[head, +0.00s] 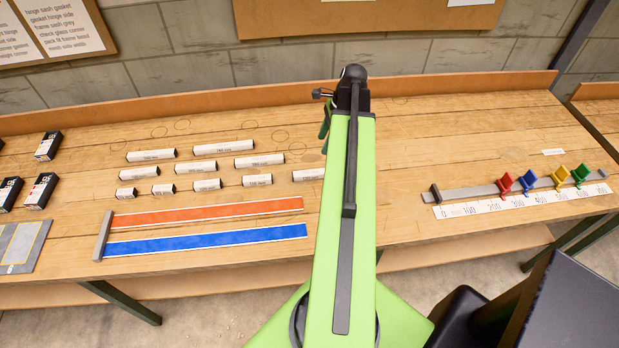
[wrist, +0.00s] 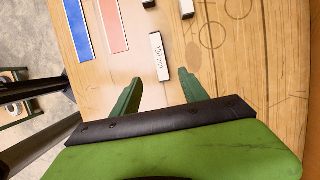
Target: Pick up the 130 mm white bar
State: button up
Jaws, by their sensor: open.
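The white bar (wrist: 159,57) straight ahead of my gripper in the wrist view has a label that seems to read 130 mm. It lies flat on the wooden bench, its long side pointing away from me. My gripper (wrist: 162,83) is open, with one green finger on each side of the bar's near end and nothing held. I cannot tell its height above the bench. In the head view a white bar (head: 308,174), apparently the same one, lies just left of my arm, its right end close to the arm. My arm hides most of the gripper there.
Several other white bars (head: 205,167) lie in rows to the left. An orange strip (head: 207,212) and a blue strip (head: 207,240) lie nearer the front. A ruler with coloured stops (head: 520,200) is at right. Dark boxes (head: 47,146) stand far left.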

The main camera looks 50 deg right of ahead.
jog(key=b, duration=0.8)
send_over(311, 172)
jog(key=s+d, duration=0.1)
jog(key=d, duration=0.1)
jog(key=f, duration=0.9)
jog(key=shift+a+f, duration=0.25)
jog(key=shift+a+f+b, duration=0.15)
jog(key=shift+f+b, duration=0.2)
jog(key=shift+b, duration=0.05)
jog(key=shift+w+r, duration=0.1)
jog(key=b+x, duration=0.5)
jog(key=shift+f, duration=0.25)
jog(key=shift+r, duration=0.2)
grip_shut()
